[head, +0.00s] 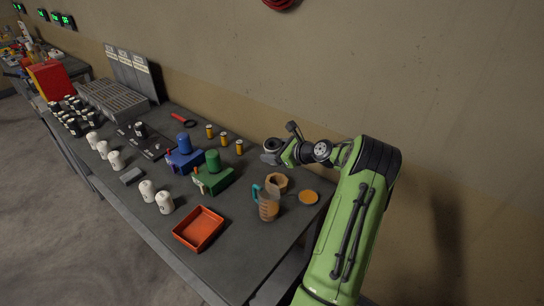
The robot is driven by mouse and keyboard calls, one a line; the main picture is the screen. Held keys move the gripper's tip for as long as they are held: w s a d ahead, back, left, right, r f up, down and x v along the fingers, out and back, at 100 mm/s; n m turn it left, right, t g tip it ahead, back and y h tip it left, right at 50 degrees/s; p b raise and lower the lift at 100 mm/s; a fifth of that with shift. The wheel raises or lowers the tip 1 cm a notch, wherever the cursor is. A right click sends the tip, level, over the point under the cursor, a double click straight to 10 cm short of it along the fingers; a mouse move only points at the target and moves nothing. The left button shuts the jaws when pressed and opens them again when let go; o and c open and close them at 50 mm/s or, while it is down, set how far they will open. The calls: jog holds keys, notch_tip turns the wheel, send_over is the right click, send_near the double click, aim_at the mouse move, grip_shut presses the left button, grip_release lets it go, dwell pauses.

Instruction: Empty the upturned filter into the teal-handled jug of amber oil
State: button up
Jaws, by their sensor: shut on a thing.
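The jug (268,208) of amber oil stands on the bench, its teal handle on its left side. My gripper (271,152) is above and behind the jug at the end of my green arm. It is shut on a small dark round thing (273,145), which looks like the filter with its round end facing up. Its tilt and the fingertips are too small to make out. I see no oil falling from it.
A tan ring-shaped block (277,182) stands just behind the jug and an orange disc (308,197) lies right of it. An orange-red tray (199,228) lies front left. Green (212,178) and blue (184,158) blocks, white canisters (164,202) and small amber cylinders (224,140) stand further left.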

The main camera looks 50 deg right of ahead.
jog(key=shift+d+f+n, duration=0.25)
jog(key=shift+f+n, duration=0.05)
jog(key=shift+f, duration=0.15)
jog(key=shift+f+n+h+b, duration=0.55)
jog(key=shift+f+n+h, duration=0.05)
jog(key=shift+f, duration=0.1)
jog(key=shift+d+f+b, duration=0.15)
jog(key=shift+b, duration=0.25)
jog(key=shift+w+d+f+n+t+h+b, duration=0.1)
jog(key=shift+f+n+t+h+b, duration=0.2)
jog(key=shift+b, duration=1.2)
jog(key=shift+s+d+f+n+t+h+b, duration=0.1)
jog(key=shift+f+n+h+b, duration=0.3)
jog(key=shift+b, duration=1.05)
jog(key=shift+w+d+f+n+t+h+b, duration=0.15)
jog(key=shift+f+n+b, duration=0.35)
jog(key=shift+b, duration=1)
jog(key=shift+r, duration=0.1)
jog(key=p, duration=0.5)
jog(key=shift+r, duration=0.35)
jog(key=shift+p, duration=0.8)
jog(key=shift+f+p, duration=0.15)
jog(key=shift+p, duration=0.6)
